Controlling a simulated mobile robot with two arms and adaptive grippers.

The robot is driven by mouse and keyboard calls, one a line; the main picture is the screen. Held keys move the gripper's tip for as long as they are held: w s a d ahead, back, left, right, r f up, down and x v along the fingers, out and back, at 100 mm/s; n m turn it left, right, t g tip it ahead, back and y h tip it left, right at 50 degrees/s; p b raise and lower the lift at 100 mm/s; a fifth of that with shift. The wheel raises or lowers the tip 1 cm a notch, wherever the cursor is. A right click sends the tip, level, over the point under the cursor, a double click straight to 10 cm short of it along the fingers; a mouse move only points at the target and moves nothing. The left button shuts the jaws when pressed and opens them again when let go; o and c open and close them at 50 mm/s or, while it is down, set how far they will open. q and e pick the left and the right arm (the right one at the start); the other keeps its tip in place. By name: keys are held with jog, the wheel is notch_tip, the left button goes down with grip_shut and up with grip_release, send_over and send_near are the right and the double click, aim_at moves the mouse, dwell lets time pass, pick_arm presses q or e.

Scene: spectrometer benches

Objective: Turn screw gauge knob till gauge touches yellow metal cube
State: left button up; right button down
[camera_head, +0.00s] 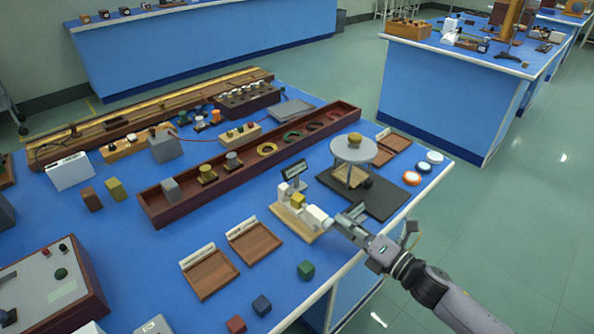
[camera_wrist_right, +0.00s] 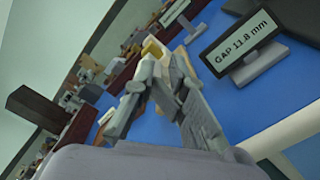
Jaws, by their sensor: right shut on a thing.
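The screw gauge (camera_head: 292,219) stands on a light wooden base near the right edge of the blue bench. The yellow metal cube (camera_head: 298,201) sits on it, between a pale block on the left and the white knob (camera_head: 316,216) on the right. My right gripper (camera_head: 339,222) comes in from the right and is shut on the knob. In the right wrist view the fingers (camera_wrist_right: 165,78) close together and largely hide the knob. The gauge display (camera_wrist_right: 239,37) reads "GAP 11.8 mm". Any contact between gauge and cube is too small to tell. My left gripper is not in view.
A round-topped stand (camera_head: 354,150) on a dark base is just behind the gauge. Two wooden trays (camera_head: 211,275) lie to the left. A long dark-red trough (camera_head: 215,190) runs behind.

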jog(key=shift+f, duration=0.3)
jog(key=shift+w+d, duration=0.15)
jog(key=shift+d, duration=0.2)
jog(key=v, duration=0.5)
jog(key=shift+s+d+r, duration=0.15)
jog(key=shift+s+d, duration=0.1)
